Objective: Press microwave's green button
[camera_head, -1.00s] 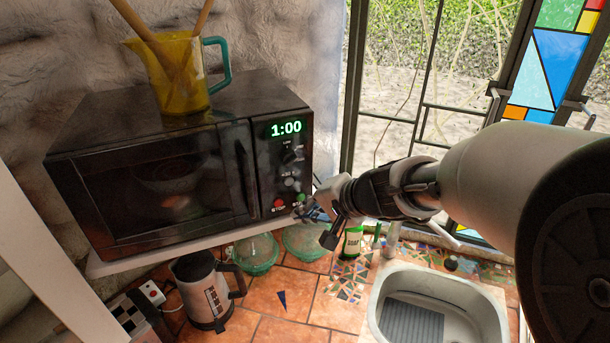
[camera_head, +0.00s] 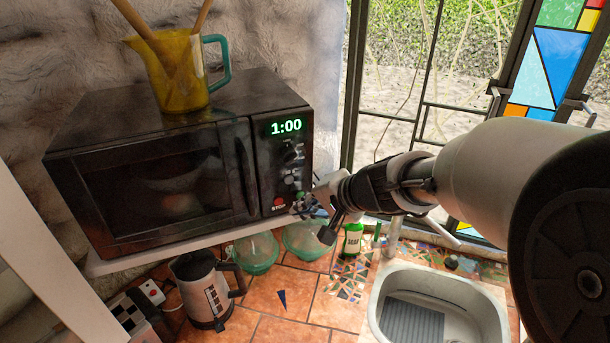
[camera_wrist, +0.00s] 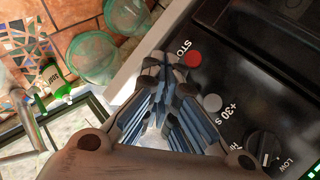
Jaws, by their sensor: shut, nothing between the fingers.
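The black microwave (camera_head: 150,180) stands on a white shelf, its display (camera_head: 286,127) reading 1:00 in green. My gripper (camera_head: 303,204) is shut and empty at the lower right corner of its control panel. In the wrist view, my fingertips (camera_wrist: 167,75) lie over the panel's edge, beside the red STOP button (camera_wrist: 193,58) and the grey +30 S button (camera_wrist: 212,102). The green button is hidden behind my fingers in the wrist view and cannot be made out clearly in the head view. Whether my fingertips touch the panel cannot be told.
A yellow jug (camera_head: 180,75) with wooden utensils stands on the microwave. Below are green glass bowls (camera_head: 256,252), a kettle (camera_head: 203,290), a soap bottle (camera_head: 352,241) and a sink (camera_head: 440,285). A dial (camera_wrist: 262,145) is on the panel. A window is at the right.

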